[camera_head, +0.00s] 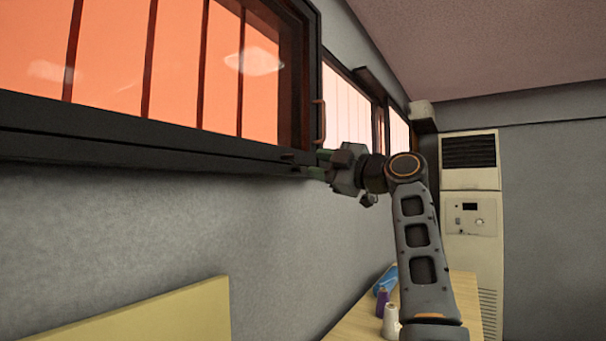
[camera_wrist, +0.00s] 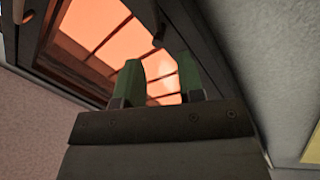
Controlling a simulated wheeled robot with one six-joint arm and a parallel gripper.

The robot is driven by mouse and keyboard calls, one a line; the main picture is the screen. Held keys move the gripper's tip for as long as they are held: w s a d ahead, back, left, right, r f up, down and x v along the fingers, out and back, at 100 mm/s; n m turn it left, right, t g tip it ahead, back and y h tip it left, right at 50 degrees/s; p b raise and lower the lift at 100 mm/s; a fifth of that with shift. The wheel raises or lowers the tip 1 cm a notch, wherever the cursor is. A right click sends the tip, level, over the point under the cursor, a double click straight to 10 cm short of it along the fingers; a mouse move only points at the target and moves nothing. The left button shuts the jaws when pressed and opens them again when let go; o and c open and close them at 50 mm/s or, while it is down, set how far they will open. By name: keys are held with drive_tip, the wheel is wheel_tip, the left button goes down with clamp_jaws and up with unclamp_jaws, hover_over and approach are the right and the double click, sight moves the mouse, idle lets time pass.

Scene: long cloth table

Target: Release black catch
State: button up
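The dark-framed window (camera_head: 130,135) is on the wall at the upper left, with orange light behind its panes. A small black catch (camera_head: 288,156) is on the lower rail near the frame's right end. My gripper (camera_head: 318,163) is at this corner, its fingers pointing left at the frame just right of the catch. In the wrist view, the two green fingers of my gripper (camera_wrist: 161,80) stand apart with nothing between them. A small dark piece (camera_wrist: 158,42) shows on the frame beyond the fingertips; it may be the catch. I cannot tell whether a finger touches the frame.
A copper-coloured handle (camera_head: 319,122) is on the window's right edge, just above my gripper. Below are a table (camera_head: 455,290) with a purple spool (camera_head: 382,302) and a white spool (camera_head: 391,320), and a yellow board (camera_head: 150,318). A white air-conditioning unit (camera_head: 470,180) stands at the right.

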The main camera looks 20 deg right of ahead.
drive_tip(key=b+v, duration=0.1)
drive_tip(key=v, duration=0.4)
drive_tip(key=shift+s+d+b, duration=0.15)
drive_tip(key=shift+s+b, duration=0.15)
drive_tip(key=shift+f, duration=0.1)
